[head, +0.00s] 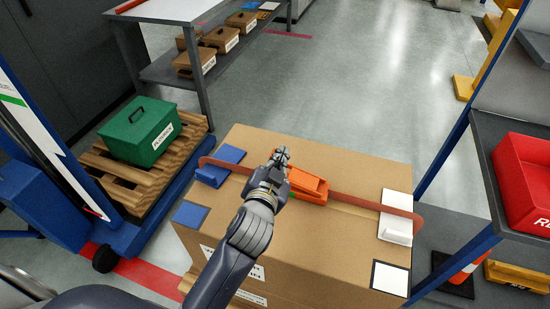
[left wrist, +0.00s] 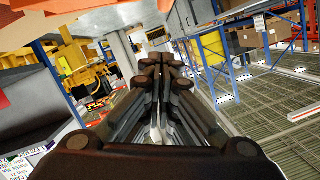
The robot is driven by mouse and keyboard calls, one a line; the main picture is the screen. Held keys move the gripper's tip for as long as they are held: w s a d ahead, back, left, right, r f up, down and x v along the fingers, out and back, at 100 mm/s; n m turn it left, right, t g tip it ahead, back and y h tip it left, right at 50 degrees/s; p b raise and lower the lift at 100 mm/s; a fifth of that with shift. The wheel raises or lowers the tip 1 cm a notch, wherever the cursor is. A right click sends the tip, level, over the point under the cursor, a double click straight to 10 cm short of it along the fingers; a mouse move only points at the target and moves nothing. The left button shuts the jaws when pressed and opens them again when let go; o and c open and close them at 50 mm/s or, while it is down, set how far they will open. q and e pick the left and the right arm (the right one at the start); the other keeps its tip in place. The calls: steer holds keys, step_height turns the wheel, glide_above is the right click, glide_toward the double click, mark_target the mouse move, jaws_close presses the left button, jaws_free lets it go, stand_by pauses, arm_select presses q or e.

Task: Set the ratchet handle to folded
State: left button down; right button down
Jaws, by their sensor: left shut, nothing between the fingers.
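The orange ratchet (head: 311,186) sits on top of a large cardboard box (head: 262,143), on a reddish-orange strap (head: 350,200) that runs across the box. Its handle looks low, close to the ratchet body; I cannot tell its exact angle. My left gripper (head: 281,155) is shut and empty at the left end of the ratchet and hides part of it. I cannot tell whether they touch. The shut fingers also show in the left wrist view (left wrist: 160,68), pointing away from the box. My right gripper is not in view.
The strap passes over a blue corner pad (head: 221,167) and a white one (head: 396,217). A green case (head: 140,131) stands on a wooden pallet at left. A red bin (head: 525,175) is on a shelf at right. The floor behind the box is clear.

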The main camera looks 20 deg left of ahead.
arm_select(q)
steer(key=shift+w+a+f, duration=0.3)
steer(key=shift+w+f, duration=0.2)
steer(key=shift+f, duration=0.2)
steer(key=shift+w+a+f, duration=0.35)
steer(key=shift+w+f, duration=0.15)
steer(key=shift+f, duration=0.25)
steer(key=shift+w+a+f, duration=0.3)
steer(key=shift+w+f, duration=0.2)
steer(key=shift+f, duration=0.2)
steer(key=shift+a+f+n+h, duration=0.15)
steer(key=shift+a+f+n, duration=0.2)
steer(key=shift+f, duration=0.25)
steer(key=shift+a+f+n+h, duration=0.25)
steer(key=shift+f+n, duration=0.2)
steer(key=shift+f, duration=0.15)
steer(key=shift+a+f+n+h, duration=0.1)
steer(key=shift+a+f+n, duration=0.25)
steer(key=shift+f, duration=0.25)
steer(key=shift+r, duration=0.1)
